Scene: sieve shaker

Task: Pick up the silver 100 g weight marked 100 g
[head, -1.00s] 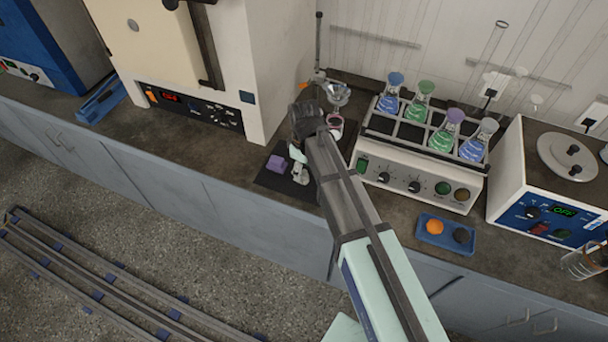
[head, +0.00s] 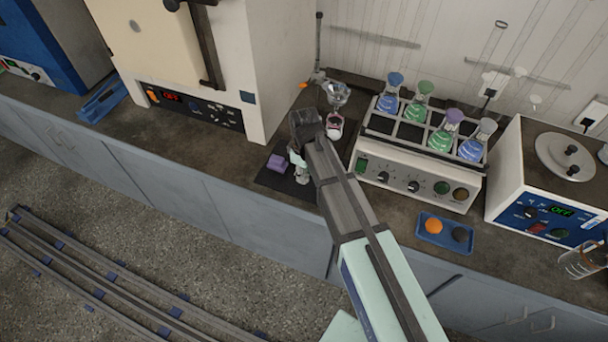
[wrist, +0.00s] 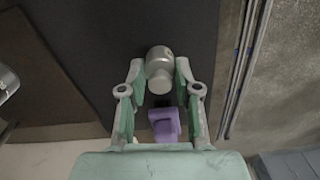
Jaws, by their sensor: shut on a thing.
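The silver weight (wrist: 160,70), a short cylinder with a narrower knob, sits between the two fingertips of my gripper (wrist: 161,82) in the wrist view. My gripper is shut on it, with a green-padded finger on each side. No 100 g marking is readable. In the head view my gripper (head: 298,160) is low over the dark mat (head: 272,180), and the weight is hard to tell apart from the fingers. I cannot tell whether the weight touches the mat.
A purple block (head: 277,162) is close to my gripper on the mat; it also shows between the fingers in the wrist view (wrist: 165,124). A furnace (head: 200,70) stands behind left, a flask shaker (head: 415,175) to the right. A blue tray (head: 428,241) lies near the front edge.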

